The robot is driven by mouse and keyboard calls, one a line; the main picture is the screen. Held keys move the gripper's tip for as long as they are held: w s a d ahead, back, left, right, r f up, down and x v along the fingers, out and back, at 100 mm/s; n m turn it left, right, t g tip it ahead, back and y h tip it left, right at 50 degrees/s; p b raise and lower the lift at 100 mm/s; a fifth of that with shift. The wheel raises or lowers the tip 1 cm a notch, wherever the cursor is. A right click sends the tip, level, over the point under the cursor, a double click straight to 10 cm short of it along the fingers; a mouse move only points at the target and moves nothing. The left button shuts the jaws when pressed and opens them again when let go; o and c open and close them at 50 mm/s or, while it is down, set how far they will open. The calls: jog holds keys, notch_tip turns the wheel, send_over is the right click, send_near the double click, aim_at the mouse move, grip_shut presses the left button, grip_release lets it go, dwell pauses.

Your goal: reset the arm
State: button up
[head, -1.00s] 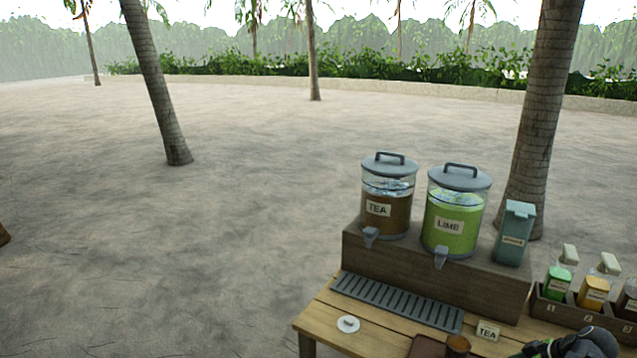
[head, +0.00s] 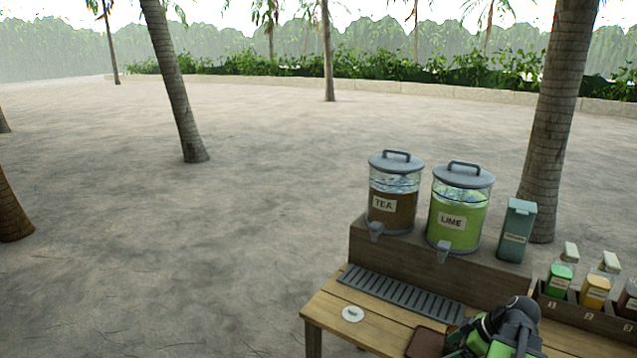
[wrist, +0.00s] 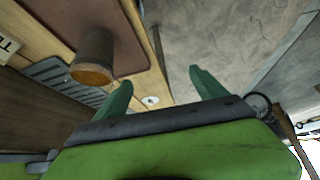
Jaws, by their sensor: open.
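My gripper (wrist: 163,88) shows in the wrist view with its two green fingers spread apart and nothing between them. In the head view my green and black arm reaches over the front of the wooden table (head: 390,327), and I cannot make out the fingertips there. In the head view my arm hides most of the cup.
The TEA dispenser (head: 392,207) and LIME dispenser (head: 459,217) stand on a raised wooden shelf beside a teal box (head: 516,231). A slatted drip tray (head: 400,291) and white disc (head: 353,314) lie in front. Bottles stand in a rack (head: 585,318) at right. Open sand lies left.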

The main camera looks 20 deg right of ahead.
jog(key=w+a+n+g, duration=0.1)
jog(key=w+a, duration=0.3)
jog(key=a, duration=0.3)
jog(key=w+a+f+n+g+y, duration=0.15)
jog(key=w+a, duration=0.25)
jog(key=a, duration=0.4)
jog(key=w+a+n, duration=0.2)
jog(key=w+a, duration=0.2)
jog(key=a, duration=0.3)
jog(key=a+f+m+g+h, duration=0.1)
jog(key=a+m+g+h, duration=0.2)
jog(key=a+m, duration=0.8)
jog(key=a+h, duration=0.2)
jog(key=a, duration=0.5)
jog(key=shift+w+f, duration=0.3)
jog(key=shift+f, duration=0.1)
